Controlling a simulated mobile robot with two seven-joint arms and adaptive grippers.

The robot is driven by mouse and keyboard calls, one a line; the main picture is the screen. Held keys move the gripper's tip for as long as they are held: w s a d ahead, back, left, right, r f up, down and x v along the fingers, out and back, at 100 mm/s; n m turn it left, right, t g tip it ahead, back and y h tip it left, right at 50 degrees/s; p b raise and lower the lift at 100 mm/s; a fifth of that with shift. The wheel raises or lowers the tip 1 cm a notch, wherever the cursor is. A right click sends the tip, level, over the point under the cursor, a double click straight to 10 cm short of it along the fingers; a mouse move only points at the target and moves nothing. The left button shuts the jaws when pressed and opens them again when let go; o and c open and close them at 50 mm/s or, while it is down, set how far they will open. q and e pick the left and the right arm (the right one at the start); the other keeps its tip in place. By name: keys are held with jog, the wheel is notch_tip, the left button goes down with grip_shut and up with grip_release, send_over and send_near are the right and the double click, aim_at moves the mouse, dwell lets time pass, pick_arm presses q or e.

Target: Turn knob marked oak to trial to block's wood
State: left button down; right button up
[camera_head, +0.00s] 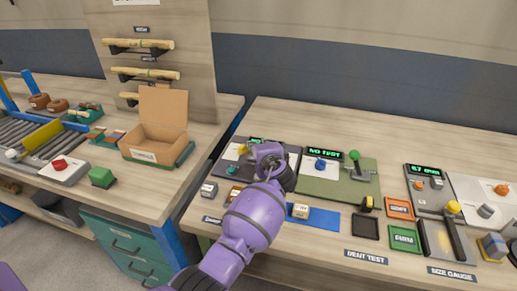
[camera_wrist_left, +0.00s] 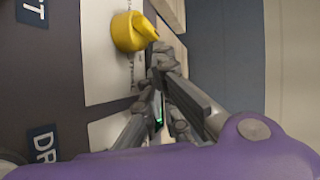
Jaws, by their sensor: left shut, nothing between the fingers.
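A yellow knob with a pointer (camera_wrist_left: 130,32) sits on a white plate in the left wrist view, its pointer toward the right of that picture. My left gripper (camera_wrist_left: 155,52) is shut and empty, its fingertips close beside the pointer; I cannot tell whether they touch. In the head view my left gripper (camera_head: 272,160) is over the left test panel and hides much of it. The marks around the knob are too small to read. A light wood block (camera_head: 300,211) lies on a blue mat (camera_head: 322,219) just right of my arm. My right gripper is not in view.
Right of my gripper are a blue knob (camera_head: 320,163), a "NO TEST" display (camera_head: 325,151) and a green-topped lever (camera_head: 355,156). Small trays and a size gauge (camera_head: 445,240) stand farther right. An open cardboard box (camera_head: 160,130) is on the left table.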

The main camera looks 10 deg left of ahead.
pick_arm(q)
jog(key=shift+w+a, duration=0.65)
jog(key=shift+w, duration=0.35)
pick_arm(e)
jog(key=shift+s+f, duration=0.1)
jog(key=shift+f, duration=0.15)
pick_arm(q)
jog(key=shift+w+a, duration=0.15)
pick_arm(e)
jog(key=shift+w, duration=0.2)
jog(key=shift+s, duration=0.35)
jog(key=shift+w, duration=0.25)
